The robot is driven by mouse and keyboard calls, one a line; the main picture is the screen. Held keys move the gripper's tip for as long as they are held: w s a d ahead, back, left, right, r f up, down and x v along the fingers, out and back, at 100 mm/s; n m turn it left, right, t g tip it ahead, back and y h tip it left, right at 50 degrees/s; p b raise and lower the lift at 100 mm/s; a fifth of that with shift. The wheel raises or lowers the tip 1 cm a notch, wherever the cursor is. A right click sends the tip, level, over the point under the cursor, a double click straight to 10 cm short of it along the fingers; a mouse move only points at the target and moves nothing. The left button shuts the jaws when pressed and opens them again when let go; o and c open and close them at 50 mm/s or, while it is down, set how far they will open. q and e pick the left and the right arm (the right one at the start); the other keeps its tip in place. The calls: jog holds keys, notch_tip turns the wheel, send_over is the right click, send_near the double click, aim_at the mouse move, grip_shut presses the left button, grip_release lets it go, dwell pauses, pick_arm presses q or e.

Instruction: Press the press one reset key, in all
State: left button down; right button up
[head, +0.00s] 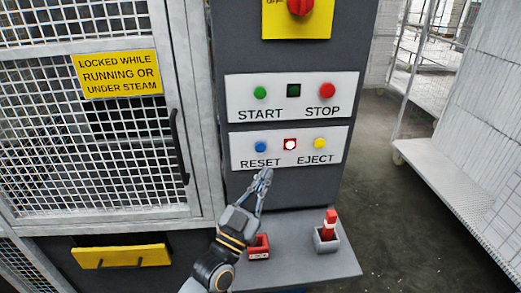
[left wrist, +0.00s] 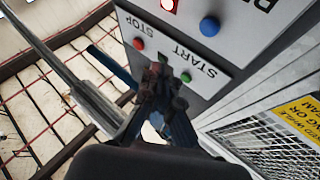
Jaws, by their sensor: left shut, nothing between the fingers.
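The blue RESET key (head: 260,147) is on the lower white panel (head: 302,136) of the dark press column, left of a lit lamp with a red surround (head: 290,145) and the yellow EJECT key (head: 320,143). My left gripper (head: 266,172) is shut and empty, its tips pointing up just below the RESET label. A gap shows between the tips and the key in the head view. In the left wrist view the panels appear upside down, with the blue key (left wrist: 209,26) up and right of my fingertips (left wrist: 162,72). My right gripper is not in view.
Above are the green START key (head: 260,93), a dark lamp (head: 293,91) and the red STOP key (head: 327,90). A red knob (head: 301,6) is at the top. A shelf below holds a red block (head: 258,246) and a grey holder (head: 326,240). A mesh door (head: 90,145) stands left.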

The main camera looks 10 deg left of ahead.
aim_at(260, 147)
pick_arm(q)
jog(key=shift+w+a+b, duration=0.4)
jog(key=shift+w+b, duration=0.1)
jog(key=shift+w, duration=0.7)
jog(key=shift+w+a+b, duration=0.4)
jog(key=shift+w+b, duration=0.15)
jog(key=shift+w, duration=0.7)
jog(key=shift+w+a+b, duration=0.4)
jog(key=shift+w+b, duration=0.1)
jog(key=shift+w, duration=0.7)
jog(key=shift+w+a, duration=0.1)
jog(key=shift+w, duration=0.3)
jog(key=shift+w+a+b, duration=0.15)
jog(key=shift+w+b, duration=0.25)
jog(key=shift+s, duration=0.1)
jog(key=shift+s+d+p, duration=0.25)
jog(key=shift+s+p, duration=0.3)
jog(key=shift+s, duration=0.15)
